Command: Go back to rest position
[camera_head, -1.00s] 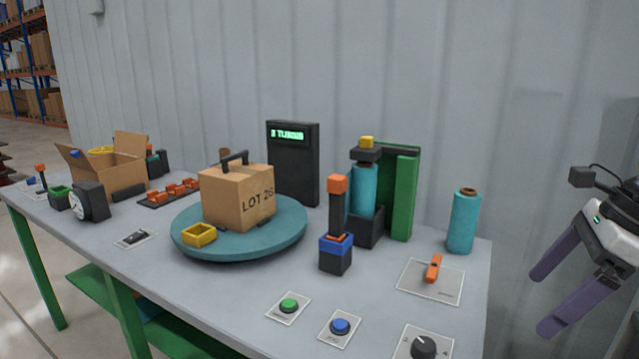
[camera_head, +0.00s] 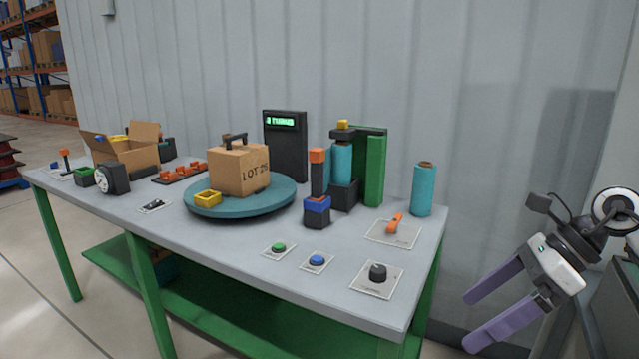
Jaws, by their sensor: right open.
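My right gripper (camera_head: 480,318) is at the lower right, off the right end of the table. Its two purple fingers are apart, with nothing between them, and point down and left. It touches nothing on the table. My left gripper is not in the view. The grey table (camera_head: 225,236) with green legs stands to the left of the right gripper. On it a cardboard box marked LOT (camera_head: 238,172) with a black handle sits on a teal turntable (camera_head: 270,204), with a yellow square ring (camera_head: 208,198) beside it.
The table's right end holds a teal cylinder (camera_head: 424,190), an orange switch (camera_head: 396,222), a black knob (camera_head: 378,272), green (camera_head: 279,247) and blue (camera_head: 317,260) buttons. A green stand (camera_head: 375,170) and black display (camera_head: 286,150) stand behind. An open carton (camera_head: 125,155) is far left. A wall closes the back.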

